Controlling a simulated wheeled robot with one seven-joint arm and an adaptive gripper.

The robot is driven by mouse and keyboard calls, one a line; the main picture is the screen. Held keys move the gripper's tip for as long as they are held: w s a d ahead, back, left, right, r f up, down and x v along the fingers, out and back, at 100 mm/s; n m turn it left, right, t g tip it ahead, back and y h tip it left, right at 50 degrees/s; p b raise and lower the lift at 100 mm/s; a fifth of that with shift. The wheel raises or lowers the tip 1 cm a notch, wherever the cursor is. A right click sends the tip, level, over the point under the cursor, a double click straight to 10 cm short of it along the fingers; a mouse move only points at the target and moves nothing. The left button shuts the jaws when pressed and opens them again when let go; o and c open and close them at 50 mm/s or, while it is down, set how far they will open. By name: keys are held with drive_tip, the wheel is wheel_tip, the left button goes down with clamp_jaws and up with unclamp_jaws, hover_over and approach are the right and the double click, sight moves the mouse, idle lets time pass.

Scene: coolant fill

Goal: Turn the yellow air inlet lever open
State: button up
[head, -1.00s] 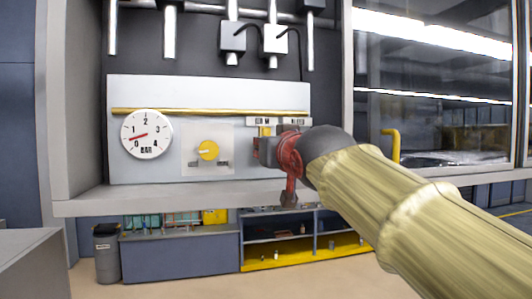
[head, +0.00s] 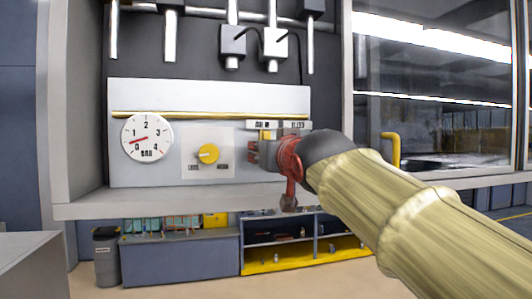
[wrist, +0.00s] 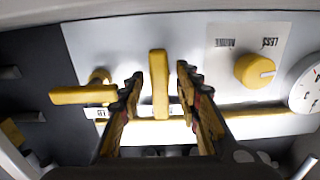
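The yellow air inlet lever (wrist: 160,84) stands upright in the wrist view, which shows the panel upside down. In the head view a small yellow part (head: 266,134) shows under the left label, mostly hidden by my gripper. My gripper (wrist: 157,82) is open, with one dark finger on each side of the lever in the wrist view. Gaps show between lever and fingers; I cannot tell how deep the fingers reach. In the head view my gripper (head: 256,153) is at the panel's right part.
A second yellow lever (wrist: 84,95) lies crosswise left of my gripper in the wrist view. A yellow knob (head: 208,154) and a round pressure gauge (head: 147,138) are on the panel (head: 140,92) to the left. A yellow rail (head: 190,114) runs above them.

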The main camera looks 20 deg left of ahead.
drive_tip(key=v, duration=1.2)
drive_tip(key=shift+a, duration=0.1)
